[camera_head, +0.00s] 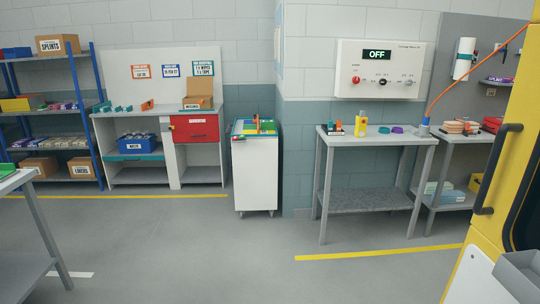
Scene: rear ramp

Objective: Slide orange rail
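I cannot pick out a clear orange rail in the head view. A thin orange line, looking like a hose (468,71), curves from a small blue-and-grey fitting (424,127) on the right bench up to the top right edge. A small orange block (147,105) lies on the left workbench. Another small orange piece (337,126) stands on the right bench. Neither of my grippers shows in this view.
A yellow vehicle body (488,237) with a black handle (496,168) fills the right edge. A white cart (254,172) stands at the back middle. A blue shelf rack (98,72) and grey table (22,232) are left. The central floor is clear.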

